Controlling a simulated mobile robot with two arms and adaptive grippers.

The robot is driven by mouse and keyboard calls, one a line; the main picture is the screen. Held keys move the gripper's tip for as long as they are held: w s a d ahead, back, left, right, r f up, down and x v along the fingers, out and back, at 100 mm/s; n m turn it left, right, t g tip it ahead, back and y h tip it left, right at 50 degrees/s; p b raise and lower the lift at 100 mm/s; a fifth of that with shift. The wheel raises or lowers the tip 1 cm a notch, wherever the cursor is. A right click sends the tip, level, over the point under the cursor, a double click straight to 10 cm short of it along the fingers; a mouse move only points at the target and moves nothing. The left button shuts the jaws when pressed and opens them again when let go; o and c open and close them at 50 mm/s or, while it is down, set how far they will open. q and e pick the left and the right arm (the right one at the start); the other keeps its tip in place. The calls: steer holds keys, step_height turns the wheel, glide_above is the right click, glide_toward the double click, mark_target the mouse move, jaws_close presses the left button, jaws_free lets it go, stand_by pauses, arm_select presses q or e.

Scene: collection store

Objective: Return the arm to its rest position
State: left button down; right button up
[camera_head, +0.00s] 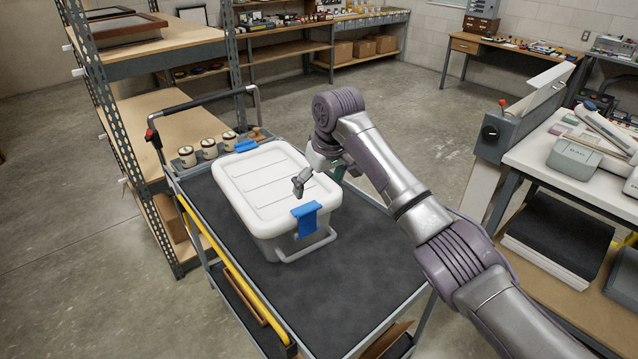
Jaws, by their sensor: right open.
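My right arm comes in from the lower right and reaches over the cart. My right gripper (312,180) is open and empty, above the right part of the lid of a white lidded bin (268,187). Whether a fingertip touches the lid I cannot tell. The bin sits on the cart's dark top (312,298), its lid on, with a blue latch (306,215) at the near end and another at the far end. My left gripper is not in view.
Several small jars (208,149) stand at the cart's far end by its handle. A metal shelf rack (120,130) stands close on the left. A white-topped table (560,165) with devices is at the right. The floor between cart and back shelves is clear.

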stand_by(0.3)
steer(key=s+d+f+m+y, duration=0.1)
steer(key=s+d+f, duration=0.2)
steer(key=s+f, duration=1.55)
steer(key=s+d+f+m+h, duration=0.1)
steer(key=s+d+m, duration=0.1)
steer(key=s+d, duration=0.75)
steer(key=s+d+f+m+h, duration=0.1)
steer(key=s+d, duration=0.3)
steer(key=s, duration=1.1)
step_height(320, 180, down, 28)
steer(key=b, duration=0.1)
steer(key=s+d+f+g+b, duration=0.1)
steer(key=s+d+f, duration=0.1)
steer(key=s+f, duration=1.5)
steer(key=shift+s+d+f+g+h, duration=0.15)
steer(key=shift+s+d+g+h, duration=0.15)
steer(key=shift+g, duration=0.1)
